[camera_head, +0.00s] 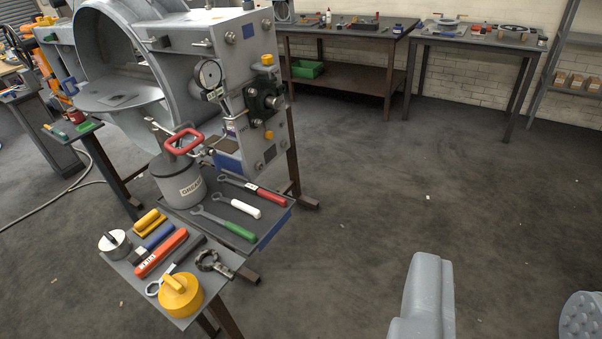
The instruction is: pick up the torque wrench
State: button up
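Three wrench-like tools lie side by side on a dark tray beside the large grey machine. One has a red handle (270,197), one a white handle (246,211) and one a green handle (239,231). I cannot tell for sure which is the torque wrench. A dark-shafted tool (186,252) and a red labelled item (161,253) lie on the small stand in front. No gripper fingers show; a smooth light-grey part at the bottom right of centre looks like my own arm. Nothing is seen to be held.
A grease can (178,183) with a red handle stands at the tray's left end. A yellow round cap (181,295) sits at the stand's near edge. The grey machine (235,80) rises behind. Workbenches (345,32) line the back wall. The floor (400,190) to the right is clear.

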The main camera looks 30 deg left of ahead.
aim_at(253, 189)
jog(key=i, duration=1.25)
jog(key=u, duration=0.9)
jog(key=i, duration=0.8)
jog(key=u, duration=0.5)
jog(key=k, duration=0.9)
jog(key=u, duration=0.2)
jog(key=i, duration=0.9)
jog(key=z, duration=0.05)
